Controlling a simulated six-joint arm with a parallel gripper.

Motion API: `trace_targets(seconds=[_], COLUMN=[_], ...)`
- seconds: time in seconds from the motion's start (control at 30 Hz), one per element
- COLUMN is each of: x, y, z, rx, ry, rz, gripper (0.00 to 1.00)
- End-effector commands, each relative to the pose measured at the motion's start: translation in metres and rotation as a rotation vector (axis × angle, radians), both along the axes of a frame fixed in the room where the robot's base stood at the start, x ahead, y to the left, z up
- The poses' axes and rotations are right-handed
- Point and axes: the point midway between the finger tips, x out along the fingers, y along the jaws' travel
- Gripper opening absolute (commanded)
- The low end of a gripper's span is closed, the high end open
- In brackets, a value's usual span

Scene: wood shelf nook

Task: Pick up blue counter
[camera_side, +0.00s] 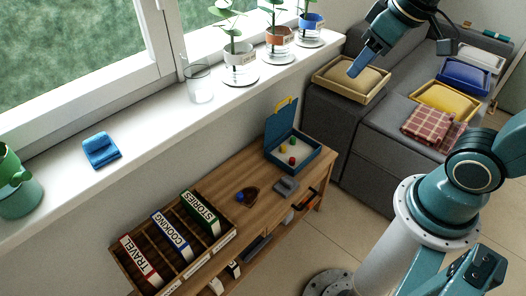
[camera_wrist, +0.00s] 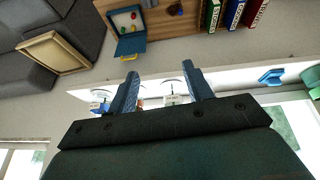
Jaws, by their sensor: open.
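A small blue piece that looks like the blue counter (camera_side: 240,196) lies on the wooden shelf top, beside or against a small brown object (camera_side: 250,194). It also shows tiny near the top edge of the wrist view (camera_wrist: 181,12). An open blue case (camera_side: 315,163) stands to its right with red, green and yellow counters in it. My gripper (camera_side: 358,70) is high above the grey sofa, far up and right of the blue piece. In the wrist view my gripper (camera_wrist: 161,72) has its fingers apart, with nothing between them.
A box of books (camera_side: 178,240) stands left of the blue piece. A grey object (camera_side: 286,187) lies to its right. The window sill behind holds plant pots (camera_side: 240,60), a glass (camera_side: 199,85) and a blue item (camera_side: 101,150). A cushioned tray (camera_side: 350,80) sits below my gripper.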

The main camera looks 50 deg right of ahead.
Motion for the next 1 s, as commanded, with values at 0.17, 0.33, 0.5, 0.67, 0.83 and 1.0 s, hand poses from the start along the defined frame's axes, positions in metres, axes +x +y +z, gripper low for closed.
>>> trace_targets(seconds=[0.17, 0.33, 0.5, 0.67, 0.83, 1.0], x=[0.035, 0.067, 0.097, 0.124, 0.15, 0.173], y=[-0.01, -0.021, -0.033, -0.044, -0.058, -0.071], z=[-0.01, -0.025, -0.045, -0.068, -0.097, -0.131], rx=[-0.031, -0.059, -0.087, -0.113, -0.139, -0.165], ry=[0.044, 0.082, 0.123, 0.161, 0.204, 0.246], rz=[0.016, 0.033, 0.053, 0.075, 0.097, 0.125], gripper=[0.5, 0.5, 0.5, 0.5, 0.5, 0.5])
